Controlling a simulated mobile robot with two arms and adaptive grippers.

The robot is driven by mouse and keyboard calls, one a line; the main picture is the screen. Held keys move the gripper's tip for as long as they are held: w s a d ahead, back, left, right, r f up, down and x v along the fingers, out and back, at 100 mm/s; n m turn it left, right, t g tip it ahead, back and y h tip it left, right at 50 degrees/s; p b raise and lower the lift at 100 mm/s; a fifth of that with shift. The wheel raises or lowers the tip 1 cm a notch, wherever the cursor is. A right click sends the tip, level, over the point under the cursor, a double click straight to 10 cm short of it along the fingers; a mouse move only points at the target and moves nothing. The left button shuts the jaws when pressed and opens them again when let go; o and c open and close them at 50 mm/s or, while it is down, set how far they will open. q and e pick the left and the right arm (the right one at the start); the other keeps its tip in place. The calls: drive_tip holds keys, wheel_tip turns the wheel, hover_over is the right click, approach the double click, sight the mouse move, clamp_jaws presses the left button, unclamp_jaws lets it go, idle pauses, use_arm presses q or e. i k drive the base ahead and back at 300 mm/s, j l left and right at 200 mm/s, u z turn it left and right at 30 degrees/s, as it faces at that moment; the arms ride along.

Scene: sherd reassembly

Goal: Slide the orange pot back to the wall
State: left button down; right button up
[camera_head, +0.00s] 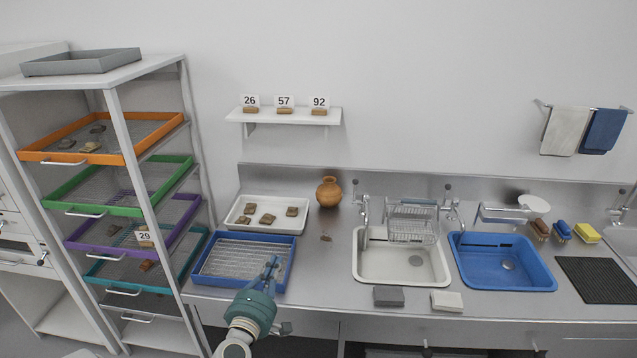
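The orange pot (329,193) stands upright at the back of the steel counter, close in front of the backsplash (290,178) below the white wall. I cannot tell whether it touches the backsplash. My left gripper (272,264) is over the front right part of the blue-rimmed tray, in front of the pot and to its left, well apart from it. Its fingers are small here, and I cannot tell whether they are open or shut. My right gripper is not in view.
A white tray (239,224) with several sherds is left of the pot, behind the blue-rimmed tray (202,281). A tap (364,210) and white sink basin (398,279) are to the right. Counter between trays and basin is mostly clear.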

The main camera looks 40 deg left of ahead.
sight(328, 194)
drive_tip(key=i+j, duration=0.3)
drive_tip(key=i, duration=0.15)
drive_tip(key=i+j, duration=0.3)
drive_tip(key=i, duration=0.15)
drive_tip(key=i+j, duration=0.25)
drive_tip(key=i, duration=0.25)
